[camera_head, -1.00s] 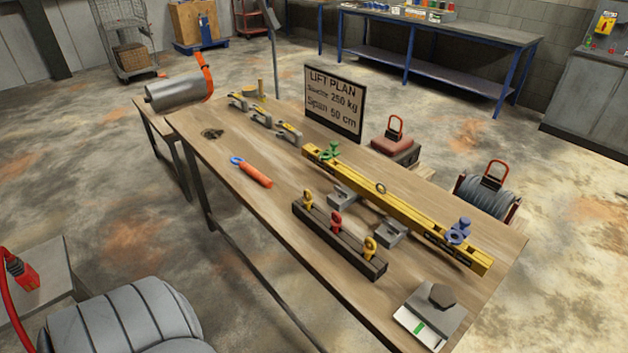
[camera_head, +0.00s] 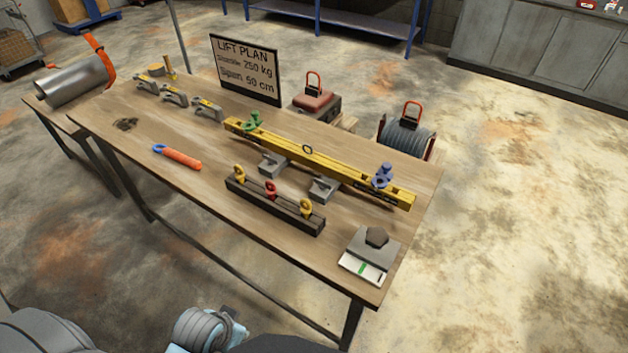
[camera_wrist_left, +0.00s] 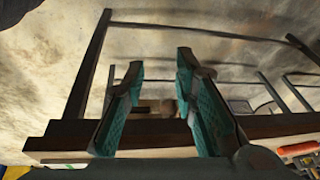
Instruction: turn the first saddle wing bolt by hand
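A long yellow beam (camera_head: 340,170) lies on the workbench (camera_head: 150,178), on or beside two grey blocks. A green fitting (camera_head: 252,122) sits near its left end and a blue-violet fitting (camera_head: 382,177) near its right end. Either may be a saddle with a wing bolt; the bolts are too small to tell. In the left wrist view my left gripper (camera_wrist_left: 158,65) has its teal-padded fingers apart with nothing held, near a bench edge. No gripper clearly shows in the head view, only a part of my arm at the bottom. My right gripper is out of view.
A dark rack (camera_head: 275,205) with yellow and red eye bolts stands in front of the beam. A scale-like device (camera_head: 370,255) is at the right corner. An orange-handled tool (camera_head: 180,158) lies left. A lift plan sign (camera_head: 246,70) stands behind. Floor to the right is clear.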

